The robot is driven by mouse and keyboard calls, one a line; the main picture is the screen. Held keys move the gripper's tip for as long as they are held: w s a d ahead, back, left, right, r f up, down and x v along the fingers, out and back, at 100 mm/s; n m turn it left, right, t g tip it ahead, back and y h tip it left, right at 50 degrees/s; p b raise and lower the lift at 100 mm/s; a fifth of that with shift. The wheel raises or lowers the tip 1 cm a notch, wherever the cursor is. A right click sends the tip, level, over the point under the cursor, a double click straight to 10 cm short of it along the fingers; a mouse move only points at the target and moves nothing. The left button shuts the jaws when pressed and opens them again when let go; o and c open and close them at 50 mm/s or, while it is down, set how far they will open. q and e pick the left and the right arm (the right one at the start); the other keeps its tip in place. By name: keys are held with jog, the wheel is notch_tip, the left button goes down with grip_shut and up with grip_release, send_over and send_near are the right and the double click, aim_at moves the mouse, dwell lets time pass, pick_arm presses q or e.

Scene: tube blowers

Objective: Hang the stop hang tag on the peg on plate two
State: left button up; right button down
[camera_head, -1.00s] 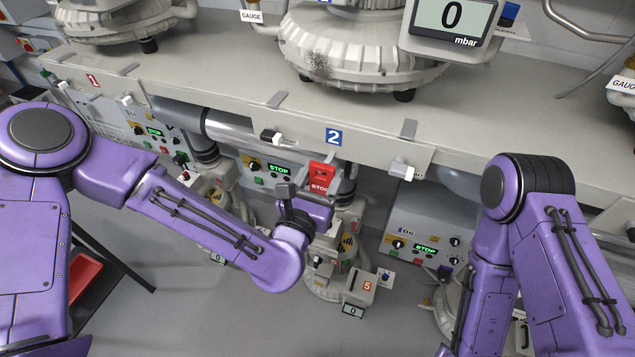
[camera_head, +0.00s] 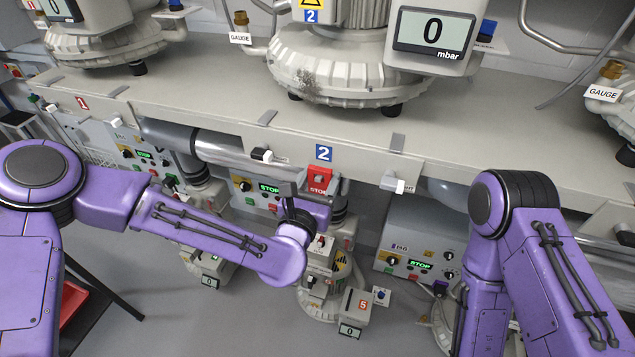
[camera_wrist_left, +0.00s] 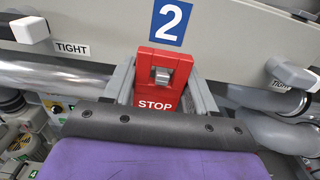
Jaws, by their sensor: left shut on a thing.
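The red stop hang tag (camera_head: 319,180) is in my left gripper (camera_head: 303,192), just below the blue number 2 label (camera_head: 323,153). In the left wrist view the tag (camera_wrist_left: 158,103) is upright and faces the camera, with a grey finger on each side. A squared grey metal piece (camera_wrist_left: 160,74) shows at the opening in the tag's upper part. It looks like the peg, but I cannot tell how deep it reaches through the tag. My right arm is bent at the right; its gripper is out of view.
Pipes run below the bench edge. A control box (camera_head: 410,240) and small pump units (camera_head: 350,312) stand lower down. Open floor lies at lower left.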

pick_arm(q)
jog(key=shift+f, duration=0.1)
dwell(0.3)
jog(key=o, duration=1.1)
jog(key=shift+d, duration=0.2)
jog(key=shift+a, duration=0.1)
jog(key=shift+w+a, duration=0.1)
jog(key=shift+w, duration=0.05)
